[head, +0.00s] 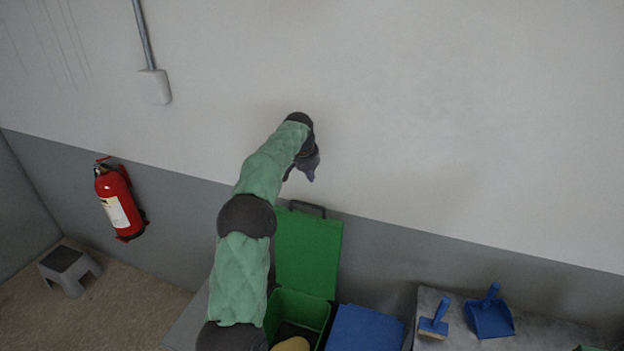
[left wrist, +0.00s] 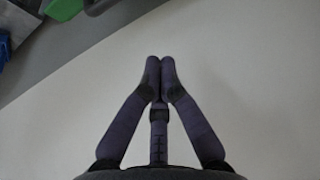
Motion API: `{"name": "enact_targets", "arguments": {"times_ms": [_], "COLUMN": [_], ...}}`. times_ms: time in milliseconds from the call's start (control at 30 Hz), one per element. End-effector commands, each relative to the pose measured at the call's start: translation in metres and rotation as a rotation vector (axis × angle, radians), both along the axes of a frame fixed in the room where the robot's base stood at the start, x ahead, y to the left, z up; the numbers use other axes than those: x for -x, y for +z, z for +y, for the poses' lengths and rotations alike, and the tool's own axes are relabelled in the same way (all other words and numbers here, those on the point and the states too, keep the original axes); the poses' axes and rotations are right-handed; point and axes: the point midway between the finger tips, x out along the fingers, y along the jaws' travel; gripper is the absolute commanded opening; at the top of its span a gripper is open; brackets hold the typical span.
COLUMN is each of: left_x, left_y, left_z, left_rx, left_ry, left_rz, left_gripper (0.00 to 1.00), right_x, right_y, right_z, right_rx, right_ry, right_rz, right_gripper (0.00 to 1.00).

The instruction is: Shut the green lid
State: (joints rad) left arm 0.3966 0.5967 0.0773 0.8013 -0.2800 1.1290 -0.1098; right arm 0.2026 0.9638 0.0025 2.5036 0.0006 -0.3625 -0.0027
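The green lid (head: 308,252) stands open and upright against the grey lower wall, with a dark handle (head: 307,208) at its top edge. It belongs to the green bin (head: 312,306), whose open top shows a tan object (head: 291,344) inside. My left arm reaches up in front of the bin's left side. My left gripper (head: 312,177) is above the lid near the wall, not touching the lid. In the left wrist view its fingertips (left wrist: 160,62) are together with nothing between them. A bit of green shows at that view's top left corner. My right gripper is not in view.
A blue lid (head: 365,328) is closed on a bin right of the green one. A blue brush (head: 434,320) and blue dustpan (head: 489,314) lie on a grey surface further right. A red fire extinguisher (head: 117,200) hangs on the wall, above a grey step stool (head: 69,268).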

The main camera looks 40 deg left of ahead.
Motion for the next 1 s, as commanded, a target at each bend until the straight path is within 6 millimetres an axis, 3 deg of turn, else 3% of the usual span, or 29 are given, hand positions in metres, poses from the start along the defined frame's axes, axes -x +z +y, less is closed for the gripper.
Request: {"name": "enact_targets", "arguments": {"times_ms": [200,500,1000], "left_x": [-0.014,-0.030,0.002], "left_y": [-0.039,-0.077,-0.076], "left_z": [0.004,0.009,-0.001], "left_rx": [0.002,0.002,0.001], "left_ry": [0.000,0.000,-0.001], "left_rz": [0.004,0.004,0.002], "left_gripper": [0.00,0.00,0.00], "right_x": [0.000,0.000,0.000], "right_y": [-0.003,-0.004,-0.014], "right_z": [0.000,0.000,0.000], "right_rx": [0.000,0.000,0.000], "right_ry": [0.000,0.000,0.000], "right_rz": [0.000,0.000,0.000], "right_gripper": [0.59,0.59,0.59]}}
